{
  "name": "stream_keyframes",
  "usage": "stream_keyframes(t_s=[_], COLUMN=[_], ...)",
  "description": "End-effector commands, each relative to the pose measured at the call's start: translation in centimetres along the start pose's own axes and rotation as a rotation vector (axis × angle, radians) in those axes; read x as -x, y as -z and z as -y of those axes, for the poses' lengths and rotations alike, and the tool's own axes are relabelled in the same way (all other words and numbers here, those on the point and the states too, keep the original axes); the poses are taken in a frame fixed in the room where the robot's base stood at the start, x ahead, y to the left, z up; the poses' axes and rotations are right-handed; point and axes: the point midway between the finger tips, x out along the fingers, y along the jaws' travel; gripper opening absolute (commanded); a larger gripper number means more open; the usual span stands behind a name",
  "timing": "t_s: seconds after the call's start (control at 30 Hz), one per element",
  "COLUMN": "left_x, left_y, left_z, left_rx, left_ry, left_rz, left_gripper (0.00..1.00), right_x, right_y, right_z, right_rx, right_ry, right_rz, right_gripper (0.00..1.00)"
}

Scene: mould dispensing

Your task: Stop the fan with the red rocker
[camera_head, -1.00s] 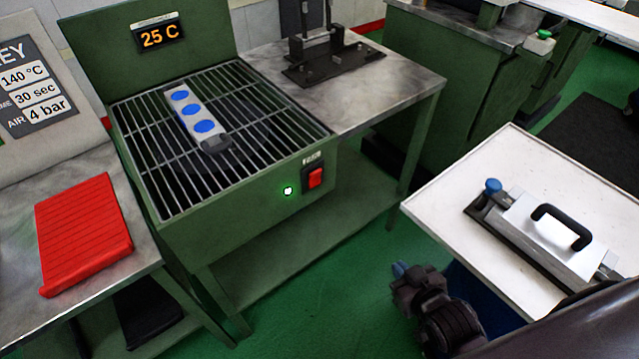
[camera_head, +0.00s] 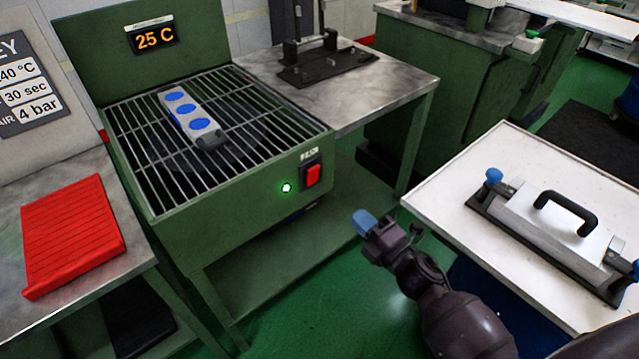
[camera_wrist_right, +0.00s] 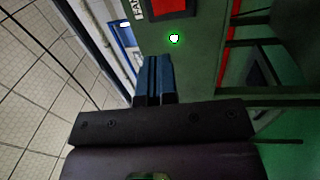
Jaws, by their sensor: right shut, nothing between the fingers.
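The red rocker (camera_head: 313,175) sits in a dark plate on the front face of the green fan bench (camera_head: 240,200), right of a lit green lamp (camera_head: 286,188). My right gripper (camera_head: 364,222) is below and to the right of the rocker, apart from it, with its blue fingertips shut and empty. In the right wrist view the shut blue fingers (camera_wrist_right: 155,80) point toward the green panel, with the red rocker (camera_wrist_right: 168,6) at the top edge and the lit lamp (camera_wrist_right: 174,38) below it. The fan under the grille is only a dark shape. My left gripper is not in view.
A mould with blue discs (camera_head: 190,118) lies on the grille (camera_head: 150,150) under a display (camera_head: 155,38) reading 25 C. A red slatted pad (camera_head: 70,235) lies at left. A white table (camera_head: 450,195) with a handled metal mould (camera_head: 555,230) stands at right.

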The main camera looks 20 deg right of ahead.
Motion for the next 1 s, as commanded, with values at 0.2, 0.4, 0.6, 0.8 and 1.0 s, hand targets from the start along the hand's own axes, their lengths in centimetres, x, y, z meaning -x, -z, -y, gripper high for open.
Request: stream_keyframes(t_s=[0.2, 0.4, 0.6, 0.8, 1.0], left_x=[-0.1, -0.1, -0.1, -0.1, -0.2], left_y=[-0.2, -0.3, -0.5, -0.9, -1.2], left_z=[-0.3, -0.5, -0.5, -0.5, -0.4], left_rx=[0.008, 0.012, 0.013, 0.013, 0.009], left_ry=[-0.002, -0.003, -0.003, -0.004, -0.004], left_rz=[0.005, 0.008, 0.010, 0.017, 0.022], left_gripper=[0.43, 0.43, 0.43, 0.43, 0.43], right_x=[0.0, 0.0, -1.0, -4.1, -7.6], right_y=[0.1, 0.1, 0.1, 0.1, 0.1], right_z=[0.0, 0.0, 0.0, 0.0, 0.1], right_rx=[0.025, 0.022, 0.020, 0.019, 0.020], right_ry=[-0.003, -0.003, -0.004, -0.004, -0.003], right_rz=[-0.004, -0.003, -0.004, -0.005, -0.004], right_gripper=[0.00, 0.00, 0.00, 0.00, 0.00])
